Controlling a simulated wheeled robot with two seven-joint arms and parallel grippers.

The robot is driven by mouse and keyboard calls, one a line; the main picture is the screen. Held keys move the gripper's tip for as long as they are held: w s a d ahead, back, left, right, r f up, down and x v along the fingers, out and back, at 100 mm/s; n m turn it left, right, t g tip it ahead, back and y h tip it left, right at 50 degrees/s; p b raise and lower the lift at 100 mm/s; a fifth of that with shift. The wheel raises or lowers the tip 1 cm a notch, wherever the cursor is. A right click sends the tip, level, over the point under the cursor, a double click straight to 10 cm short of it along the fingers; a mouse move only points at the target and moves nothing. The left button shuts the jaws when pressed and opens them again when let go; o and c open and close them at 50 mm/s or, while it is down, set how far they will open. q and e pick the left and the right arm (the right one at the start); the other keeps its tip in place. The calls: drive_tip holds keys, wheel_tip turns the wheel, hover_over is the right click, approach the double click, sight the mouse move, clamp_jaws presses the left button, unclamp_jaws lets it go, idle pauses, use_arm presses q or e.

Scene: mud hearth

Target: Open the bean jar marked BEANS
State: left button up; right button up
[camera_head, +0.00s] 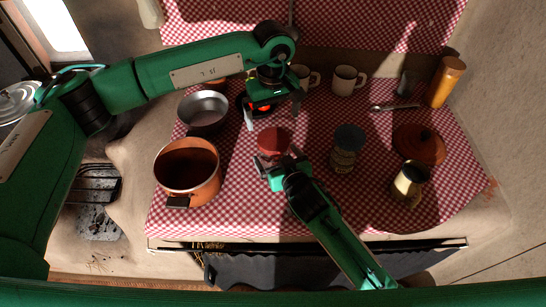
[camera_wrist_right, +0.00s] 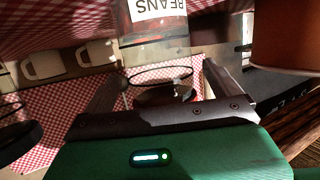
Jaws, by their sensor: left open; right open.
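The bean jar (camera_head: 273,139) has a red lid, which is on, and stands on the checked cloth in the middle. The right wrist view shows its glass body (camera_wrist_right: 153,48) and white BEANS label (camera_wrist_right: 158,8) upside down. My right gripper (camera_head: 276,164) is open at the jar's near side, partly hiding its body. In the wrist view its fingers (camera_wrist_right: 160,82) spread to either side of the jar; contact cannot be told. My left gripper (camera_head: 272,106) is open and empty, above and behind the red lid, apart from it.
An orange pot (camera_head: 188,170) and a grey pan (camera_head: 204,110) stand left of the jar. A blue-lidded jar (camera_head: 347,148) stands to its right. Farther right are a terracotta lid (camera_head: 420,145), a brass pot (camera_head: 408,184) and an orange bottle (camera_head: 446,82). White mugs (camera_head: 345,80) stand behind.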

sight(273, 139)
drive_tip(key=shift+w+a+f, duration=0.1)
drive_tip(key=shift+w+f, duration=0.1)
drive_tip(key=shift+w, duration=0.25)
drive_tip(key=c, duration=1.4)
use_arm(q)
drive_tip(key=shift+c, duration=0.8)
use_arm(e)
drive_tip(key=c, duration=0.5)
use_arm(q)
drive_tip(key=m, duration=0.6)
use_arm(e)
drive_tip(key=shift+c, duration=0.2)
use_arm(q)
drive_tip(key=m, duration=0.7)
drive_tip(key=shift+f+m, duration=0.3)
drive_tip(key=shift+f, duration=3.7)
use_arm(e)
drive_tip(key=shift+c, duration=0.2)
